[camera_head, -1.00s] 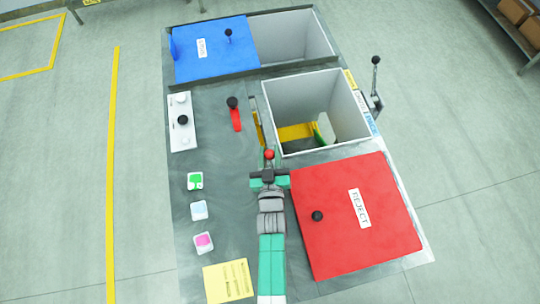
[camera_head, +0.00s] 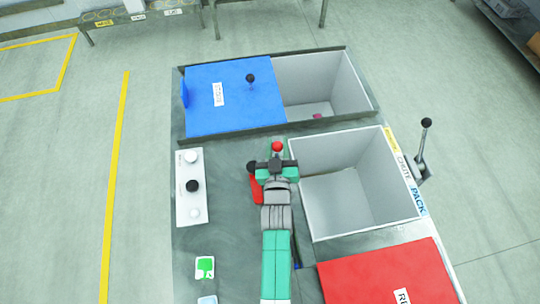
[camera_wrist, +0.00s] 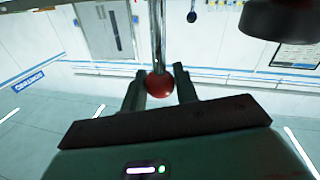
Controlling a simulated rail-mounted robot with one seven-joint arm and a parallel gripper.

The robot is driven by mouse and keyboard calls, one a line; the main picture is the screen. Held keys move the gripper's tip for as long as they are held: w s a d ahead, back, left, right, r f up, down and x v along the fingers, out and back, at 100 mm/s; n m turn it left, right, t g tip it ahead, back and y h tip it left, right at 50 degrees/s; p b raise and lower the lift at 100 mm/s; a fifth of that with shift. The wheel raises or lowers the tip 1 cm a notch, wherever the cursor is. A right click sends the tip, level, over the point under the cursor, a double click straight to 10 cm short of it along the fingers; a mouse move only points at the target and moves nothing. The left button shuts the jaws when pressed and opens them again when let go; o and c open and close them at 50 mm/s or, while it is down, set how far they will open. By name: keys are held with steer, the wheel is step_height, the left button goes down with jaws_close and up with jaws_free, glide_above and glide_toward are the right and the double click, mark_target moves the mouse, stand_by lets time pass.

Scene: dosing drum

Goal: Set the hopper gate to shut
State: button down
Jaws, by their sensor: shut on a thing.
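A red ball knob (camera_head: 277,146) on a metal rod sits at the tip of my gripper (camera_head: 277,163), just left of the grey-walled open hopper (camera_head: 356,235). In the wrist view the red ball (camera_wrist: 159,84) lies between the two fingers of my gripper (camera_wrist: 159,88), which is shut on it. The hopper's bottom shows as a plain pale surface (camera_head: 335,205) with no opening visible. The rod's lower end and any link to the gate are hidden by my arm.
A red lever (camera_head: 256,188) with a black knob (camera_head: 252,167) stands close left of my gripper. A blue lid (camera_head: 235,110) lies behind, a red lid (camera_head: 380,277) in front. A chute lever (camera_head: 423,150) stands at the right edge.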

steer(key=shift+w+a+f, duration=0.1)
steer(key=shift+w+f, duration=0.05)
steer(key=shift+w, duration=0.45)
steer(key=shift+b, duration=0.3)
steer(key=shift+f, duration=0.1)
steer(key=c, duration=1.3)
jaws_free()
steer(key=shift+o, duration=0.9)
steer(key=shift+w, duration=0.2)
steer(key=shift+s+r, duration=0.15)
steer(key=shift+r, duration=0.05)
